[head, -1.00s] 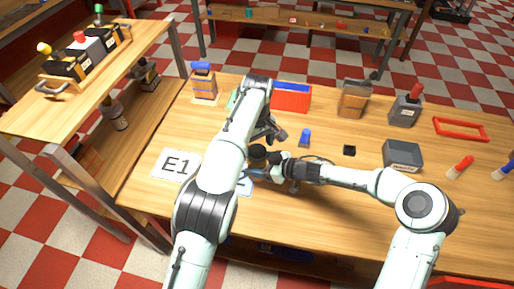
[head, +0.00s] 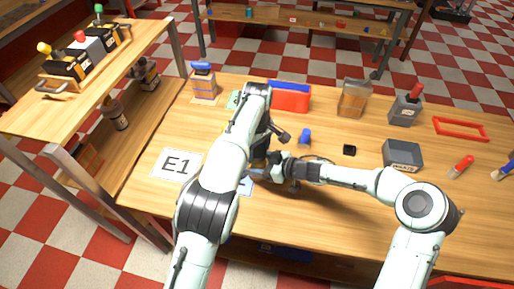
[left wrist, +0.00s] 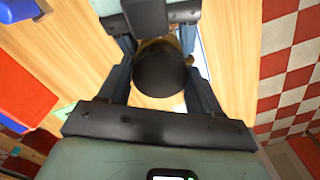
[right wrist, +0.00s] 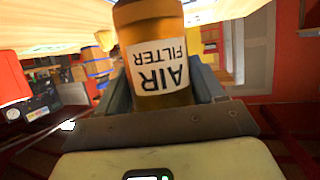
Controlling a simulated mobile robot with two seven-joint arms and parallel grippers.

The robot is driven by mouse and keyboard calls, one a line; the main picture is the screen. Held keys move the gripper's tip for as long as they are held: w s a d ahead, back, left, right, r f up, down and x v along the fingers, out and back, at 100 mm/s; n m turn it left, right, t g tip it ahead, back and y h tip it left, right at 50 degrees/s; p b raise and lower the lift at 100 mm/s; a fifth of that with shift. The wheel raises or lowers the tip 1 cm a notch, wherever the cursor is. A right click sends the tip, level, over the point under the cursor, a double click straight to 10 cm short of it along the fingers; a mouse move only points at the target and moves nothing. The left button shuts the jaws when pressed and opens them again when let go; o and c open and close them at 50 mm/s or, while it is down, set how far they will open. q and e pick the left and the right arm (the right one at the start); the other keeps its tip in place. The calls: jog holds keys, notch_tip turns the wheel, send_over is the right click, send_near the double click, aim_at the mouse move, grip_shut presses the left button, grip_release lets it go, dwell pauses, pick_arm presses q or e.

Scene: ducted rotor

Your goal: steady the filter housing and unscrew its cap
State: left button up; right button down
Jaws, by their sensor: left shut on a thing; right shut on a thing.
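The filter housing (right wrist: 150,28) is an amber cylinder with a white AIR FILTER label, upside down in the right wrist view. My right gripper (right wrist: 162,88) is shut on its body from the side. The round black cap (left wrist: 162,70) sits on top of the housing and lies between the fingers of my left gripper (left wrist: 160,84), which is shut on it from above. In the head view, my left gripper (head: 264,146) and right gripper (head: 282,166) meet at the housing, which is mostly hidden behind my left arm.
A white E1 card (head: 176,164) lies left of the grippers.

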pick_arm(q)
jog(key=shift+n, duration=0.4)
pick_arm(e)
jog(key=shift+r, duration=0.1)
pick_arm(q)
jog(key=shift+r, duration=0.2)
jog(key=shift+r, duration=0.95)
jog(key=shift+r, duration=2)
